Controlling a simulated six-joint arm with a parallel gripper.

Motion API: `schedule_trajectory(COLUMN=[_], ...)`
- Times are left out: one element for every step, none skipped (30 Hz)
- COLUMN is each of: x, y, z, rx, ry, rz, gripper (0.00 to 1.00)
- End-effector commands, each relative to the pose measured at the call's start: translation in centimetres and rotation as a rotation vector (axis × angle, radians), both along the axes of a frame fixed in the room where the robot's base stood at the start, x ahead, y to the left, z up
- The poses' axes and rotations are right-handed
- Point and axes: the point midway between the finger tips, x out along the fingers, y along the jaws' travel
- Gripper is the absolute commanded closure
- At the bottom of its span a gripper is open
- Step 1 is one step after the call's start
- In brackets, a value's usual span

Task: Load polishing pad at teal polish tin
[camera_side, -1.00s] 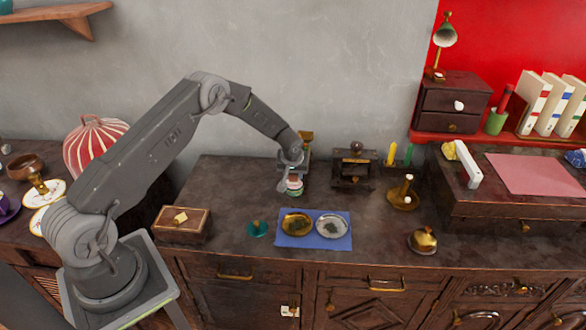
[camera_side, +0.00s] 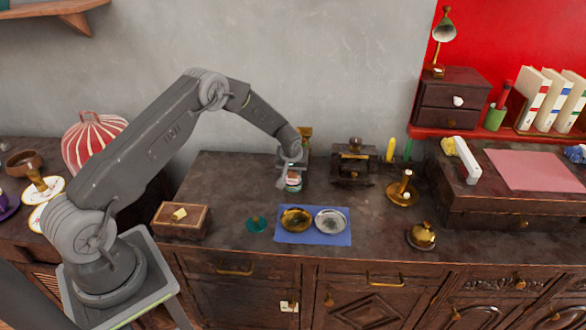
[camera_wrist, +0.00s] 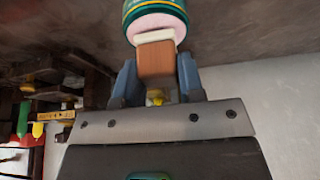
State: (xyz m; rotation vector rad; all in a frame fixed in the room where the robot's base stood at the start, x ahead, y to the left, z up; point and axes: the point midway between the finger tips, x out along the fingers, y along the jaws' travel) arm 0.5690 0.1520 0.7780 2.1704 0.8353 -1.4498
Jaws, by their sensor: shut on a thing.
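My gripper (camera_wrist: 156,66) is shut on the polishing pad (camera_wrist: 155,37), a brown wooden block with a pale face, its fingers on the block's two sides. In the wrist view the pale face lies against, or very close to, the pink polish in the teal polish tin (camera_wrist: 152,5); I cannot tell if they touch. The tin is green-teal with gold bands and is cut off by the frame's top. In the side view my gripper (camera_side: 291,170) is low over the tin (camera_side: 294,187), at the back of the dark counter; the pad is too small to make out well.
A blue cloth (camera_side: 283,238) with a gold dish (camera_side: 296,219) and a silver dish (camera_side: 331,222) lies in front. A teal knobbed piece (camera_side: 257,224) stands left of it, and a wooden box (camera_side: 180,222) further left. A dark metal stand (camera_side: 352,165) and a brass holder (camera_side: 403,192) are to the right.

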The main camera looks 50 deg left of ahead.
Motion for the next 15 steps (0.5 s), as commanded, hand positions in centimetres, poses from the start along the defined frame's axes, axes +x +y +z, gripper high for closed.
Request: schedule_trajectory(x=[0.01,0.01,0.02,0.02,0.02,0.02,0.02,0.03,0.03,0.04,0.04,0.04,0.04,0.04,0.04], y=[0.0,0.0,0.0,0.01,0.01,0.0,0.01,0.0,0.0,0.01,0.01,0.01,0.01,0.01,0.01], z=[-0.07,-0.1,-0.14,-0.18,-0.21,-0.25,-0.28,-0.32,-0.36,-0.39,-0.42,-0.46,-0.5,-0.53,-0.57], rx=[0.0,0.0,0.0,0.001,0.001,0.001,0.001,0.001,0.001,0.001,0.001,0.001,0.001,0.001,0.001], ry=[0.0,0.0,0.0,-0.001,-0.001,-0.001,-0.001,-0.001,-0.001,-0.001,-0.001,-0.001,-0.001,-0.001,-0.001], rz=[0.0,0.0,0.0,0.0,0.0,0.0,0.0,0.0,0.0,0.0,0.0,0.0,0.0,0.0,0.0], gripper=[0.83,0.83,0.83,0.83,0.83,0.83,0.83,0.83,0.83,0.83,0.83,0.83,0.83,0.83,0.83])
